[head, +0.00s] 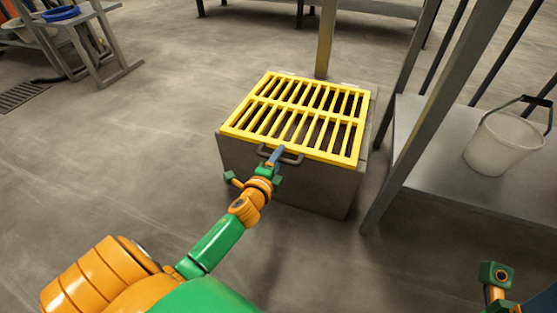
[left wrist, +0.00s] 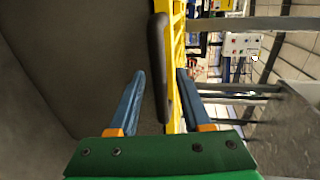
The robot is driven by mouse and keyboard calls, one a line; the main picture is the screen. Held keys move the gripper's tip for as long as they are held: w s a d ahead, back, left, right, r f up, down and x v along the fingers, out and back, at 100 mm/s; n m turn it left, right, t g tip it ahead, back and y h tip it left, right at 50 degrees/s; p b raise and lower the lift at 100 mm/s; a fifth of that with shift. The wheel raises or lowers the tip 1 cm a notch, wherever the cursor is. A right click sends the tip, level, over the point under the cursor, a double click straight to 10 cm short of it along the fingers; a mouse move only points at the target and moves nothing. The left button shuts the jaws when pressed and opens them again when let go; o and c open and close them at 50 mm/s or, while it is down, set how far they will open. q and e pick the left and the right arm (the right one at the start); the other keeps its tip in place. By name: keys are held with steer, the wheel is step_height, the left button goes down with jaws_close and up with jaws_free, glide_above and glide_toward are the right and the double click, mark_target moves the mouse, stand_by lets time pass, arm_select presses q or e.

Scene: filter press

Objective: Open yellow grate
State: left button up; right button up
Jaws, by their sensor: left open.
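The yellow grate (head: 297,113) lies flat and closed on top of a grey box (head: 290,180). A dark handle (head: 281,155) sticks out at the grate's front edge. My left gripper (head: 275,157) is at this handle. In the left wrist view the handle (left wrist: 160,70) runs between the two blue fingers of my open left gripper (left wrist: 160,88), with visible gaps on both sides. The yellow grate (left wrist: 177,40) shows just beyond the handle there. My right arm shows only in part at the lower right of the head view; its fingers are not visible.
A grey shelf (head: 412,140) with a white bucket (head: 503,142) stands to the right of the box. A post (head: 326,40) rises behind the grate. A bench with a blue basin (head: 60,13) is at the far left. The floor left of the box is clear.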

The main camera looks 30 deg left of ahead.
arm_select(q)
jaws_close()
stand_by(1.4)
